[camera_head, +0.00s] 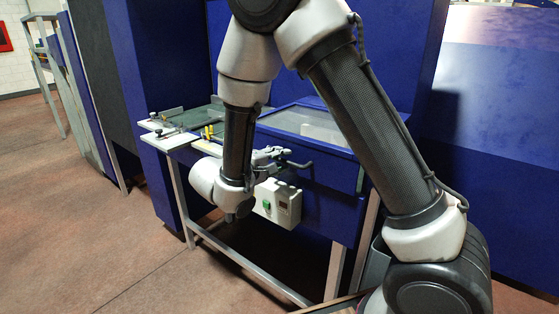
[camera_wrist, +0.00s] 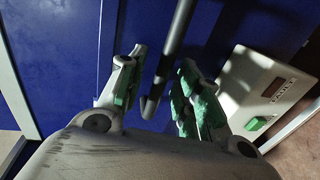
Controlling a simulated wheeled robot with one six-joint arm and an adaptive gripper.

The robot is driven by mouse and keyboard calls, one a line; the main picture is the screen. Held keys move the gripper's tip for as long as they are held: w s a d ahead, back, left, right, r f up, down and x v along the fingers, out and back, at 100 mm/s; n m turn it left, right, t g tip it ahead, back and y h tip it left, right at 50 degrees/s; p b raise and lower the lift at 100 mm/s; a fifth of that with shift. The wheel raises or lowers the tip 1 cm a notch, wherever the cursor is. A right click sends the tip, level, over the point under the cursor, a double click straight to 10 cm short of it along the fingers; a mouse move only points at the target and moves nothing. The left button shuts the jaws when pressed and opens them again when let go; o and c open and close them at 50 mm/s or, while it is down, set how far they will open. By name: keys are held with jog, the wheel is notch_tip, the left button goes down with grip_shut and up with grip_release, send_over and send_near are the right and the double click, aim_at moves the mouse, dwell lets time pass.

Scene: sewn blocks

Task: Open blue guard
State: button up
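The blue guard (camera_head: 335,163) is on the front of the blue machine, with a blue-framed clear window at its top; it looks shut. Its blue surface fills much of the wrist view (camera_wrist: 240,30). A dark bar handle (camera_wrist: 177,40) with a hooked end stands off the blue surface. My gripper (camera_wrist: 162,60) is open, its green-padded fingers on either side of the handle, with gaps visible. In the head view my gripper (camera_head: 272,156) is at the machine's front, by the handle (camera_head: 299,165); my arm hides part of the guard.
A pale control box (camera_head: 278,203) with a green button sits just below my gripper; it is close to the right finger in the wrist view (camera_wrist: 262,88). A worktop with clamps (camera_head: 170,138) lies to the left. Grey frame legs stand below. Open floor is at left.

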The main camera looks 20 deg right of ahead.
jog(key=shift+w+d, duration=0.15)
jog(key=shift+d, duration=0.1)
jog(key=shift+c, duration=0.2)
grip_shut()
